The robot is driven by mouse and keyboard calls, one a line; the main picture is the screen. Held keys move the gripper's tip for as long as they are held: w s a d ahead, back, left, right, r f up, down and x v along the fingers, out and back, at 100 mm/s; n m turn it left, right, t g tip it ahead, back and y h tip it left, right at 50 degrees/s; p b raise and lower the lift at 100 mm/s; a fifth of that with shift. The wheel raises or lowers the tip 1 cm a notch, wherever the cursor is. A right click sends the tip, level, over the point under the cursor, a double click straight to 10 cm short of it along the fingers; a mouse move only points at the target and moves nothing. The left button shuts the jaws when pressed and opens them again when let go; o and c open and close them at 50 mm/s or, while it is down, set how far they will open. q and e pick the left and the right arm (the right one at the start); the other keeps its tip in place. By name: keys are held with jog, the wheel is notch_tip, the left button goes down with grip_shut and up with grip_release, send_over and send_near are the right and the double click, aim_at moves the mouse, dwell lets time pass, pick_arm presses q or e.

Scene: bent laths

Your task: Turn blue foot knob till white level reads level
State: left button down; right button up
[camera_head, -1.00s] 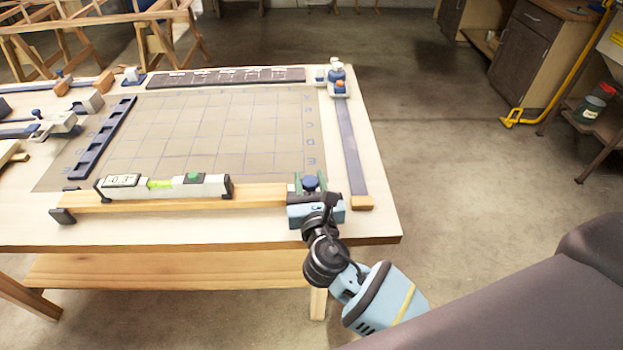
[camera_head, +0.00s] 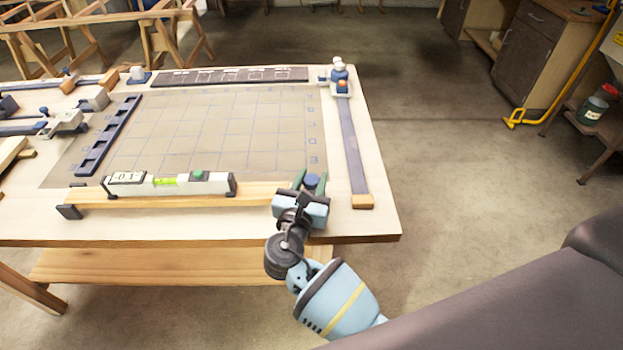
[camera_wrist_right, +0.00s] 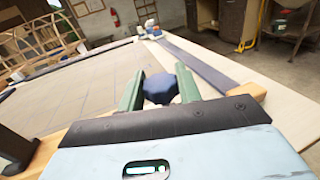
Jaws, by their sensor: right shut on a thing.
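The white level (camera_head: 170,184) lies along a wooden lath (camera_head: 190,199) near the table's front edge. Its display appears to read -0.1, and its green vial shows. The blue foot knob (camera_head: 313,181) is at the lath's right end. My right gripper (camera_head: 312,178) is shut on the blue knob, its green fingers on both sides of it. The right wrist view shows the knob (camera_wrist_right: 160,88) between the two green fingers. My left gripper is not in view.
A gridded mat (camera_head: 210,130) covers the table's middle. A dark slotted strip (camera_head: 108,135) lies at its left, and a blue-grey strip (camera_head: 353,150) with a wooden end block lies at its right. Clamps (camera_head: 68,120) lie at the far left.

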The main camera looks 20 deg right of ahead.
jog(key=o, duration=0.9)
jog(key=shift+o, duration=0.2)
